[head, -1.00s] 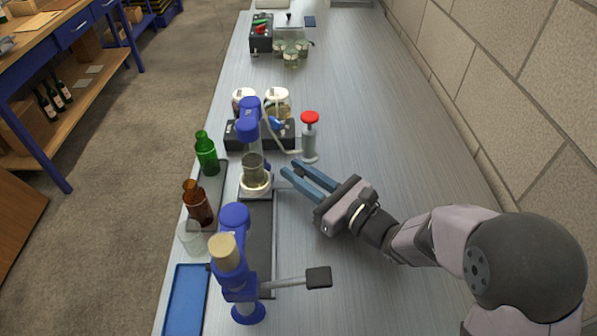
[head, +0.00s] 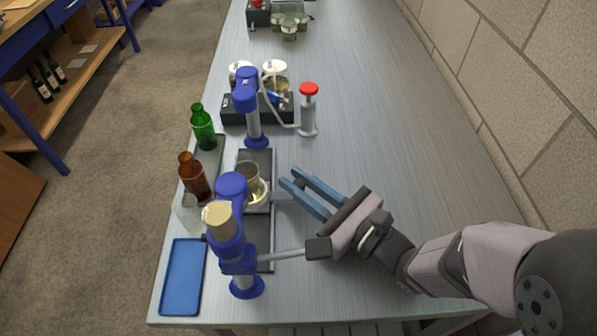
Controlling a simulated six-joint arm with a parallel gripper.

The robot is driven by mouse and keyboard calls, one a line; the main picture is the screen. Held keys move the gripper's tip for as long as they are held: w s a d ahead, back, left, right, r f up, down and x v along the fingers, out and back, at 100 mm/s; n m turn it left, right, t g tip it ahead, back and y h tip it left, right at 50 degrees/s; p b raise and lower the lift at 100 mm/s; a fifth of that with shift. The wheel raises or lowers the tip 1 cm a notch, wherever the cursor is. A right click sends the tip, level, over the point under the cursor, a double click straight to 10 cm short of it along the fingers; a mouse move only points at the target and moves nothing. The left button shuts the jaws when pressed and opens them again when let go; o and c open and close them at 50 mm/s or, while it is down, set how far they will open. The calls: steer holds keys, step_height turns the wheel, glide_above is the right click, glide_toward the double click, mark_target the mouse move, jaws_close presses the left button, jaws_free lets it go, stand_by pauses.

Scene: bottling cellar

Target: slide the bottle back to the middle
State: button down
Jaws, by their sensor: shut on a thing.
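A clear glass bottle (head: 251,174) stands upright on a small pale carriage (head: 259,199) on the dark rail (head: 262,236). It is between the back blue post (head: 246,98) and the front blue post (head: 232,190), whose head partly hides it. My gripper (head: 289,178) is to the right of the bottle, at the carriage's side tab (head: 284,199). It is shut on that tab. The two blue fingers stand a little apart, and the exact contact is hard to see.
A lever (head: 318,248) from the front post lies close to my gripper's body. Brown (head: 194,178) and green (head: 203,128) bottles and a clear vessel (head: 186,211) line the left edge, with a blue tray (head: 182,275). A red-topped cylinder (head: 308,110) stands behind.

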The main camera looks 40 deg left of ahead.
steer(key=shift+s+d, duration=0.1)
steer(key=c, duration=1.6)
jaws_free()
steer(key=shift+d, duration=0.1)
steer(key=shift+d, duration=1.15)
steer(key=shift+d+r+p, duration=0.15)
steer(key=shift+r+p, duration=0.1)
steer(key=shift+p, duration=0.35)
steer(key=shift+d+p, duration=0.3)
steer(key=shift+p, duration=0.85)
steer(key=d+p, duration=0.1)
steer(key=p, duration=0.2)
steer(key=shift+d, duration=0.25)
steer(key=d+p, duration=0.2)
steer(key=p, duration=0.2)
steer(key=shift+d+f, duration=0.15)
steer(key=shift+d, duration=0.05)
